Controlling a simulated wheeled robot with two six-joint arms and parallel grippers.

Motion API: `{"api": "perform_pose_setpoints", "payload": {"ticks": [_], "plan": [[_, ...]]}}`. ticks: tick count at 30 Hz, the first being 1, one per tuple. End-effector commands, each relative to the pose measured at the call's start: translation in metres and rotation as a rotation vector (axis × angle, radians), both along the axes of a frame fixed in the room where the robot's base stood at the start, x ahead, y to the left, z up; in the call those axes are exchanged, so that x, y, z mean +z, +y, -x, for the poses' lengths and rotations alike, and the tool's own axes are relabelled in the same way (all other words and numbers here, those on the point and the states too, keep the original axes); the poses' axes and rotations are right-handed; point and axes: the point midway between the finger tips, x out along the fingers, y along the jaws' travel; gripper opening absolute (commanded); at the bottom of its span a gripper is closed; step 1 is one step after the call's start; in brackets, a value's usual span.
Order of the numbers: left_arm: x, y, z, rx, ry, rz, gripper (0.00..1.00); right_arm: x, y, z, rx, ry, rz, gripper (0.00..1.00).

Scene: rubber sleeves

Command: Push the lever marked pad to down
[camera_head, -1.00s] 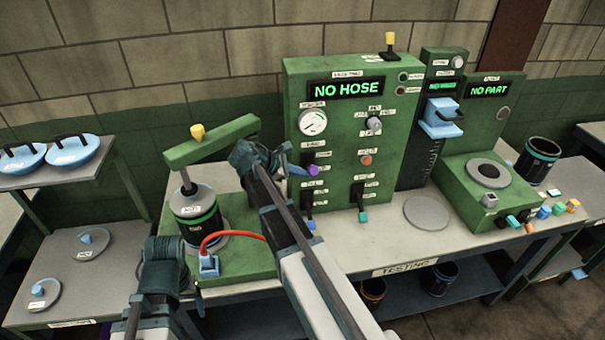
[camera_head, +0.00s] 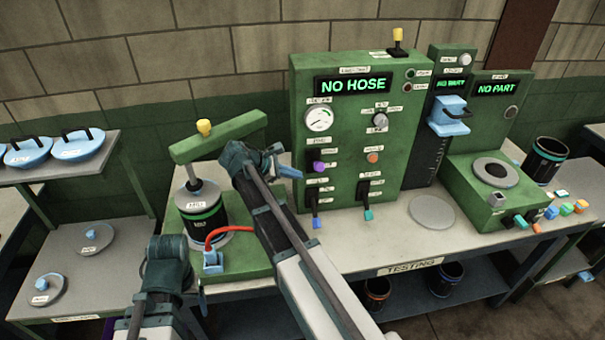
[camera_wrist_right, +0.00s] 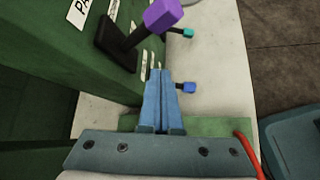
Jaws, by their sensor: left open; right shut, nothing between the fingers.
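The lever with the purple knob (camera_head: 318,166) sticks out of the green panel at its upper left slot. In the right wrist view the purple knob (camera_wrist_right: 164,15) is large at the top, on a dark base beside a label starting "PA". Whether it is up or down is unclear. My right gripper (camera_head: 290,173) is shut and empty, just left of the purple knob and apart from it. Its blue fingers (camera_wrist_right: 165,95) point towards the panel area below the knob. My left gripper (camera_head: 165,262) is low at the left; its fingertips are not clearly visible.
A blue-knobbed lever (camera_head: 316,222) and a teal-knobbed lever (camera_head: 368,215) sit lower on the panel. An orange knob (camera_head: 372,157) is to the right.

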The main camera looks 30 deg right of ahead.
Motion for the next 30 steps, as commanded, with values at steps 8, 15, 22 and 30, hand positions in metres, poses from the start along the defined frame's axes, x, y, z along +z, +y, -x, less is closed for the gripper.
{"api": "perform_pose_setpoints", "payload": {"ticks": [8, 15, 22, 30], "plan": [[0.034, 0.0, 0.0, 0.006, 0.0, 0.001, 0.77, 0.034, 0.034, -0.007, 0.002, 0.0, 0.0, 0.0], [0.042, 0.0, 0.0, 0.005, 0.001, 0.001, 0.77, 0.042, 0.048, -0.009, 0.0, 0.0, -0.001, 0.0], [0.042, 0.0, 0.0, 0.004, 0.001, 0.001, 0.77, 0.041, 0.049, -0.008, 0.0, 0.0, 0.0, 0.0], [0.042, 0.0, 0.0, 0.004, 0.001, 0.001, 0.77, 0.041, 0.049, -0.008, 0.0, 0.0, 0.0, 0.0]]}}
